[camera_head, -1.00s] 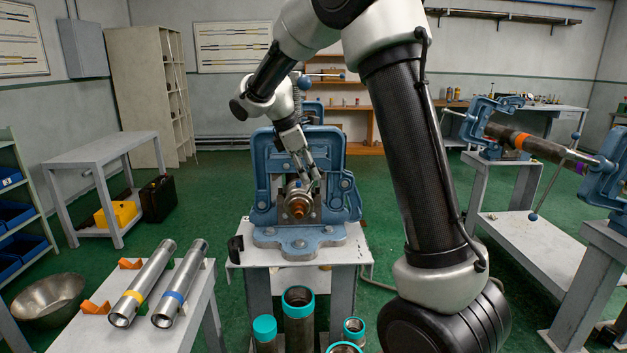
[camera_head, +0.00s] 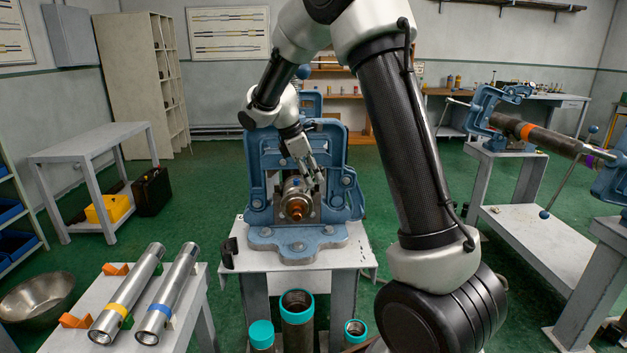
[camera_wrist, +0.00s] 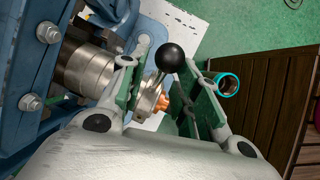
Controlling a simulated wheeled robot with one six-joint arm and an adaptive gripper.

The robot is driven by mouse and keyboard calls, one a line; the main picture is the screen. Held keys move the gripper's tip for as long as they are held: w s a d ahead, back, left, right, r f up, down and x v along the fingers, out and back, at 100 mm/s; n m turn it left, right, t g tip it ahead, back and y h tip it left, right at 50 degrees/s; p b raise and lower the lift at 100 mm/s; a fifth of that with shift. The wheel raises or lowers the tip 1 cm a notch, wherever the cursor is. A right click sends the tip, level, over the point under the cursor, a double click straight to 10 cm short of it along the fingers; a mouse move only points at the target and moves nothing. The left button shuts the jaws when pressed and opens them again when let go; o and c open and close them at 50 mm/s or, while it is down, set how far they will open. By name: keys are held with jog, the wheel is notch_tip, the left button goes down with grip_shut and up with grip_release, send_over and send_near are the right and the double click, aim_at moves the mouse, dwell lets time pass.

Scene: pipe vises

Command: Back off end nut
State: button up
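The blue pipe vise (camera_head: 257,190) stands on a pale bench. It holds a horizontal silver cylinder (camera_wrist: 88,70) whose front end carries a silver nut-like ring (camera_wrist: 148,100) with an orange-copper tip (camera_head: 297,209). A black ball knob on a short lever (camera_wrist: 170,57) stands out by this end in the wrist view. My gripper (camera_head: 312,178) is just above and right of the front end. In the wrist view its two green-padded fingers are spread, one each side of the knob and ring, with gaps visible. Whether a finger touches the ring I cannot tell.
Two steel tubes (camera_head: 127,293) with yellow and blue bands lie on a side table at left. Several teal-rimmed pipes (camera_head: 297,304) stand below the vise bench. Another vise (camera_head: 500,120) holds a long pipe at right.

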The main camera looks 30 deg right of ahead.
jog(key=shift+x, duration=1.05)
grip_shut()
jog(key=shift+w+r, duration=0.1)
